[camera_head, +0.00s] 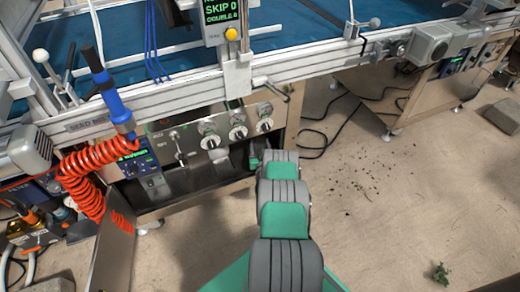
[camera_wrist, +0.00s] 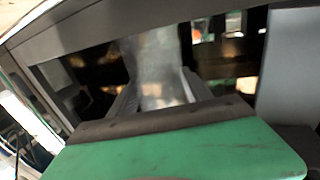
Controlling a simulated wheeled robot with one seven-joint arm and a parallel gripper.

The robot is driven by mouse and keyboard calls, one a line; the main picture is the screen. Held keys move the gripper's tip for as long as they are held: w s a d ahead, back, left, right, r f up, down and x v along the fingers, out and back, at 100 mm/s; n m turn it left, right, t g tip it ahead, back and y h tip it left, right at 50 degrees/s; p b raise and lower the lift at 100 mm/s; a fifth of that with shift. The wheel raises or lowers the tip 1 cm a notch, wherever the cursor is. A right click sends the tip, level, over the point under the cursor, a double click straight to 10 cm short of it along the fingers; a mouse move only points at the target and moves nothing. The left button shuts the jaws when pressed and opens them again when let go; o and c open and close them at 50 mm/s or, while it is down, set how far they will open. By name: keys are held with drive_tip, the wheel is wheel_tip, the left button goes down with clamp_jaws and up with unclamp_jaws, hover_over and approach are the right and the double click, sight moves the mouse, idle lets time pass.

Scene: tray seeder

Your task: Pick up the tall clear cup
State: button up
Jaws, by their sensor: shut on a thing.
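The tall clear cup (camera_wrist: 155,60) shows in the wrist view as a greyish, see-through, shiny upright shape in the middle. My gripper (camera_wrist: 160,92) has a ribbed grey finger on each side of it and is shut on it. The cup's lower part is hidden behind the green and dark edge of my gripper. I cannot tell whether the cup touches a surface below. In the head view my arm reaches under the machine's front panel, and the cup cannot be made out there.
The machine's control panel (camera_head: 205,128) with knobs is just above and left of my arm's end. A metal rail (camera_head: 290,68) runs above. A coiled red hose (camera_head: 85,180) hangs at left. Black cables (camera_head: 325,130) lie at right. The floor (camera_head: 400,220) at right is mostly clear.

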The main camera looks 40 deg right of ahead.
drive_tip(key=c, duration=0.9)
